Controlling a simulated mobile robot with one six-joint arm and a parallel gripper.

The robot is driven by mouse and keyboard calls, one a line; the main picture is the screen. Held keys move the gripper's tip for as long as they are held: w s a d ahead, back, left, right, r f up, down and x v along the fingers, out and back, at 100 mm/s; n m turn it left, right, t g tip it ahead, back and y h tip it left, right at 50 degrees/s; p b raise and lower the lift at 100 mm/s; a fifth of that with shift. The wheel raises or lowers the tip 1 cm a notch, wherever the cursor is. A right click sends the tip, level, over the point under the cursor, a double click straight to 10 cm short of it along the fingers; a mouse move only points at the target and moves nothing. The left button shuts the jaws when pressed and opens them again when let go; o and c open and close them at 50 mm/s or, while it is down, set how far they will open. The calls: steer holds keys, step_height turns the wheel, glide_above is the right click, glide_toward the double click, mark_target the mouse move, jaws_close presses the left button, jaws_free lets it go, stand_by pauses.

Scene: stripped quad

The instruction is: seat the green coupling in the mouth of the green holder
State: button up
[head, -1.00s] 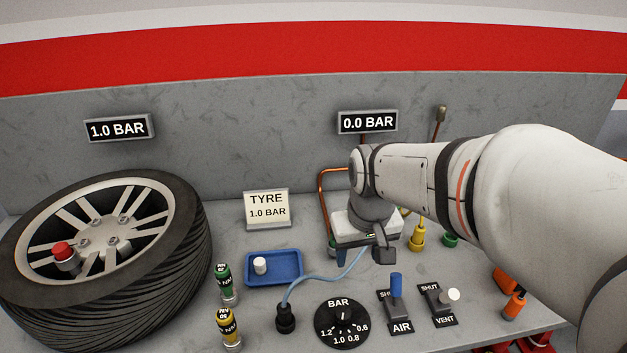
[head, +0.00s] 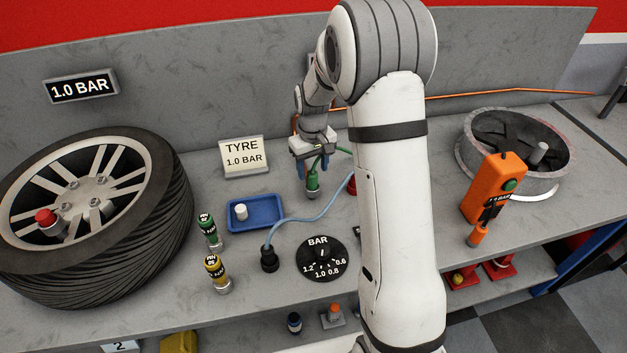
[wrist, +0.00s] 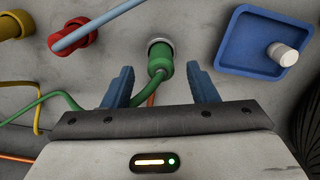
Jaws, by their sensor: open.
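The green coupling (head: 313,182) has a green body, a silvery end towards the bench and a green hose at its top. In the wrist view the coupling (wrist: 161,63) lies between my gripper's blue fingers, with visible gaps on both sides. My gripper (head: 312,168) points down over the bench, open around the coupling; its spread fingers also show in the wrist view (wrist: 160,72). I cannot tell whether the silvery ring belongs to the coupling or to a seat under it. No separate green holder can be made out; my arm hides part of the bench.
A blue tray (head: 270,222) with a white cap stands nearby. A red fitting (wrist: 74,38) and blue hose (wrist: 95,26) lie close by, a yellow fitting (wrist: 14,24) farther off. Green (head: 209,231) and yellow (head: 216,273) cylinders, a dial (head: 323,273) and a tyre (head: 150,250) stand around.

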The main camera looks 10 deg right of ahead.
mark_target(312, 173)
steer(key=shift+f+p, duration=0.45)
steer(key=shift+f, duration=1.95)
steer(key=c, duration=1.1)
steer(key=shift+r, duration=0.1)
